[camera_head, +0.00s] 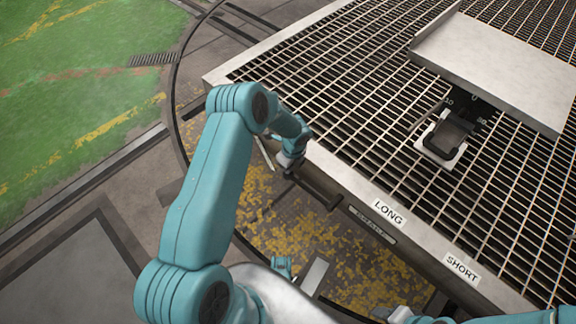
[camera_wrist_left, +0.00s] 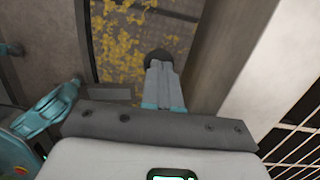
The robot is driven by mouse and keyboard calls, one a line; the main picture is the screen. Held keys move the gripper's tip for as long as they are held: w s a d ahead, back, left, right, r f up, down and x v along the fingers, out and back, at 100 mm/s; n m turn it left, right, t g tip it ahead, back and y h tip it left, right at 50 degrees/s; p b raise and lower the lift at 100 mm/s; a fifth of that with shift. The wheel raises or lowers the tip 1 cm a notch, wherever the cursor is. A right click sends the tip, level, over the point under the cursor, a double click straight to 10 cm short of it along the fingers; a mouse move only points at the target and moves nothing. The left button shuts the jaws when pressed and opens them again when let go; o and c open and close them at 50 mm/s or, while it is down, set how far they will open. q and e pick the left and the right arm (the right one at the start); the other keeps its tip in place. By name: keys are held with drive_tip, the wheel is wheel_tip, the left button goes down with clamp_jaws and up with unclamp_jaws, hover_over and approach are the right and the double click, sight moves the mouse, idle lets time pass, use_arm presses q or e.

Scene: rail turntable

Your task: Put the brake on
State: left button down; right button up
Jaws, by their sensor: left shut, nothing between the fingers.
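My left gripper (camera_head: 289,170) hangs beside the deck's near side wall in the head view, over the yellow-littered strip. In the left wrist view its fingers (camera_wrist_left: 162,78) are together and hold nothing. A dark rounded thing (camera_wrist_left: 157,56) shows at or just beyond the fingertips; I cannot tell whether they touch it. A thin pale bar (camera_head: 264,152) stands just left of the gripper in the head view. I cannot tell whether either is the brake. A black seat-like fitting on a pale base (camera_head: 441,140) sits on the grating. My right gripper does not show.
The deck's metal edge (camera_head: 340,180) runs diagonally beside my left arm, with a LONG plate (camera_head: 388,213) and a SHORT plate (camera_head: 462,269). A tilted metal panel (camera_head: 500,65) overhangs the grating. A curved rail (camera_head: 173,90) and green ground (camera_head: 70,110) lie left.

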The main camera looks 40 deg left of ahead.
use_arm(q)
drive_tip(key=shift+f, duration=0.35)
drive_tip(key=shift+d+r+p, duration=0.15)
drive_tip(key=shift+r+p, duration=0.25)
drive_tip(key=shift+r, duration=0.1)
drive_tip(key=r, duration=0.1)
drive_tip(key=r+p, duration=0.2)
drive_tip(key=shift+w+d+r, duration=0.15)
drive_tip(key=shift+d+r, duration=0.05)
drive_tip(key=shift+d, duration=0.05)
wheel_tip(320, 180, up, 10)
drive_tip(key=a+p, duration=0.2)
drive_tip(key=shift+w+a+p, duration=0.15)
drive_tip(key=shift+a+p, duration=0.05)
drive_tip(key=shift+p, duration=0.2)
